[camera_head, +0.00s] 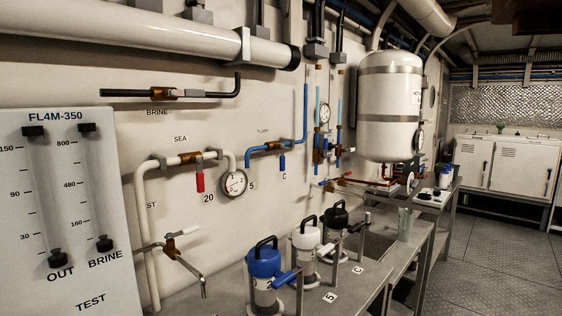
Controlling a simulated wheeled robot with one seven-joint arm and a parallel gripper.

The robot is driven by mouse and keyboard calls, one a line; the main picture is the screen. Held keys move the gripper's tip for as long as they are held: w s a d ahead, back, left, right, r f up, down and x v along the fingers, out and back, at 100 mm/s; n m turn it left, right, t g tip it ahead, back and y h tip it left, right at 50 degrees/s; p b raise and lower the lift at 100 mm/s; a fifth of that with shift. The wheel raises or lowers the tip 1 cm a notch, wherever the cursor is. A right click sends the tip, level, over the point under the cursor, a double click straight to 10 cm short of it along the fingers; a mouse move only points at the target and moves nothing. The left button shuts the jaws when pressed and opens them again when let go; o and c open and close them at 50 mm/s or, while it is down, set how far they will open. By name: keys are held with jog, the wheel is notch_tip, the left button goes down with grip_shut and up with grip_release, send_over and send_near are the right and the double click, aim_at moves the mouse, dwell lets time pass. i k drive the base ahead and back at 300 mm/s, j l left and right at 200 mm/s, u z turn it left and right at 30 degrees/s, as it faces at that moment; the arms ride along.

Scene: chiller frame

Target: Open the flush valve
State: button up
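A wall label reading FLUSH stands above a blue pipe (304,112) in the camera_head view. The pipe comes down the wall and bends left into a short horizontal run. A brass valve body (275,146) sits in that run. Its blue lever handle (282,163) hangs straight down, across the line of the pipe, above a small plate marked C (284,176). My gripper is not in view, and nothing touches the handle.
Left of it are a round gauge (235,184) and a red-handled valve (200,183) under SEA. A bench (337,289) below carries blue-, white- and black-topped canisters. A white tank (390,110) hangs to the right. Open floor (490,260) lies at lower right.

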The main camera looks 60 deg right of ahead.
aim_at(282, 157)
jog(key=l+z, duration=0.15)
jog(key=z, duration=0.25)
jog(key=l+z, duration=0.15)
jog(key=z, duration=0.25)
jog(key=l+z, duration=0.15)
jog(key=z, duration=0.25)
jog(key=l+z, duration=0.15)
jog(key=z, duration=0.25)
